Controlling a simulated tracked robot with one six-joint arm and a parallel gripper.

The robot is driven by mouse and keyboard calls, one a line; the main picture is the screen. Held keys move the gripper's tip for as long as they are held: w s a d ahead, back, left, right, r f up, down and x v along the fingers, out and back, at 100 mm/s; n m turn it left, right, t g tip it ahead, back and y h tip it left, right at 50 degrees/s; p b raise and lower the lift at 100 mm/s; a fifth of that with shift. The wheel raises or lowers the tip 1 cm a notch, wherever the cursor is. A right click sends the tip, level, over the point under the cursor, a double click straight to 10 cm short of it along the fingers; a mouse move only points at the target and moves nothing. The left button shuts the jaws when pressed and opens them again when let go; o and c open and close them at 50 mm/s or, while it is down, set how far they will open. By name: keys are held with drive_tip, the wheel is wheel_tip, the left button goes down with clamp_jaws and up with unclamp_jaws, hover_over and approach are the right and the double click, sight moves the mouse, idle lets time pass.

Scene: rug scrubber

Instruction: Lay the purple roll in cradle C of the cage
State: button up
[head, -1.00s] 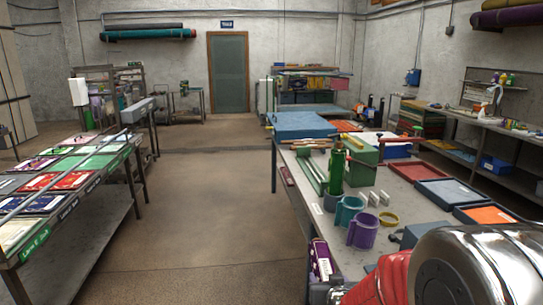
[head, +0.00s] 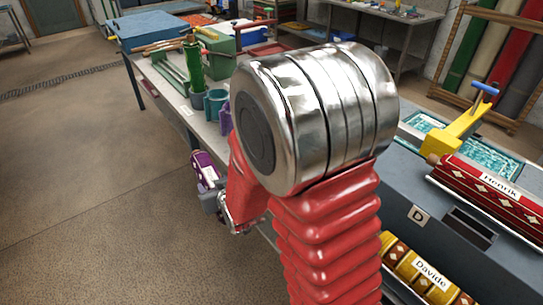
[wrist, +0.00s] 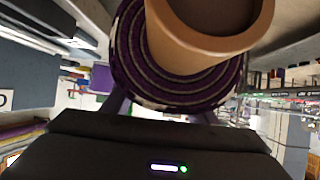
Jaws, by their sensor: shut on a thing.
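The purple roll (head: 205,168) is in my gripper (head: 222,198), beside the bench's near side in the head view. In the wrist view the purple roll (wrist: 180,92) shows end-on, with spiral layers and a tan core. My gripper (wrist: 160,115) is shut on it; the fingers are mostly hidden. A blue-grey structure (head: 405,190) with a "D" label stands at the right in the head view. It bears a red roll marked "Henrik" (head: 490,190) and a yellow roll marked "Davide" (head: 425,272). I see no "C" label; my arm covers part of this area.
A yellow bracket with a blue handle (head: 455,130) rises above the structure. A wooden rack of rolls (head: 500,60) stands behind. The floor (head: 90,190) at left is clear.

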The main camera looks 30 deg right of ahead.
drive_tip(key=w+d+r+n+y, duration=0.1)
drive_tip(key=w+d+r, duration=0.1)
drive_tip(key=d+r, duration=0.8)
drive_tip(key=s+d, duration=0.4)
drive_tip(key=d, duration=0.3)
drive_tip(key=s+d, duration=0.4)
drive_tip(key=d, duration=0.4)
drive_tip(key=shift+d+r+n+y, duration=0.15)
drive_tip(key=shift+n+y, duration=0.15)
drive_tip(key=shift+f, duration=2.95)
drive_tip(key=shift+f, duration=1.9)
drive_tip(key=shift+f, duration=0.2)
